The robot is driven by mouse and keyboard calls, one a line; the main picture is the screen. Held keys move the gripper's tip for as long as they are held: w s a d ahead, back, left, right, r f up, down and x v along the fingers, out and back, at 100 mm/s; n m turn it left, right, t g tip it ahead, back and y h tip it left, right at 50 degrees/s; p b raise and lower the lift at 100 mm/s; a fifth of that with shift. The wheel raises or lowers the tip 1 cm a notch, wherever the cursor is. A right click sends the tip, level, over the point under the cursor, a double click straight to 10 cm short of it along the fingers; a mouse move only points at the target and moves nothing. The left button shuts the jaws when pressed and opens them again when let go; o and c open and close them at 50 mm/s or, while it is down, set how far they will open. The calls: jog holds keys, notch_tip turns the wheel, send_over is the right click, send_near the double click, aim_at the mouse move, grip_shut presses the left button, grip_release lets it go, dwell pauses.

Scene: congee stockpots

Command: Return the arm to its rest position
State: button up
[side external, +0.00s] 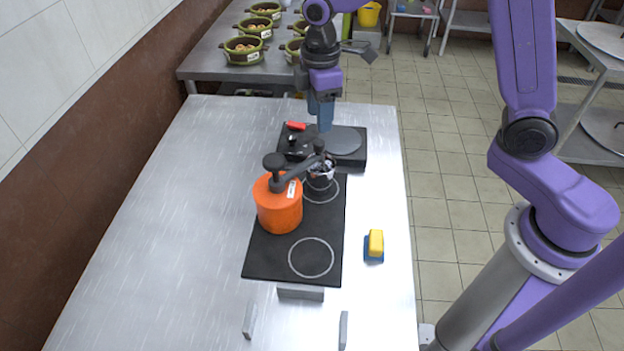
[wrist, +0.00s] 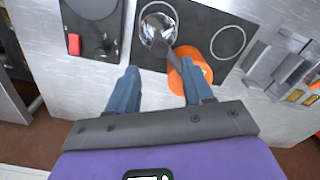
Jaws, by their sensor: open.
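My gripper (side external: 321,112) hangs pointing down over the far end of the steel table, near a black hotplate unit (side external: 345,142). In the wrist view its two blue fingers (wrist: 157,84) are spread apart with nothing held between them. An orange pot (side external: 280,207) with a black knob and a dark handle stands on the black glass cooktop (side external: 265,255), nearer the side camera than my gripper. The pot also shows in the wrist view (wrist: 198,62), partly hidden by a finger. A shiny metal vessel (wrist: 157,28) sits beside it on a marked ring.
A red piece (side external: 296,125) shows on the hotplate unit. A yellow block on a blue base (side external: 375,244) lies right of the cooktop. Grey blocks (side external: 300,292) stand at the near end. Green pots (side external: 244,50) fill a back table. The table's left side is clear.

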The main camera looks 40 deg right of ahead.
jog(key=s+d+r, duration=0.1)
jog(key=s+d, duration=0.3)
jog(key=s, duration=1)
jog(key=s+d+r+m, duration=0.1)
jog(key=s+d, duration=0.4)
jog(key=s, duration=0.9)
jog(key=shift+d+r, duration=0.15)
jog(key=shift+r, duration=0.3)
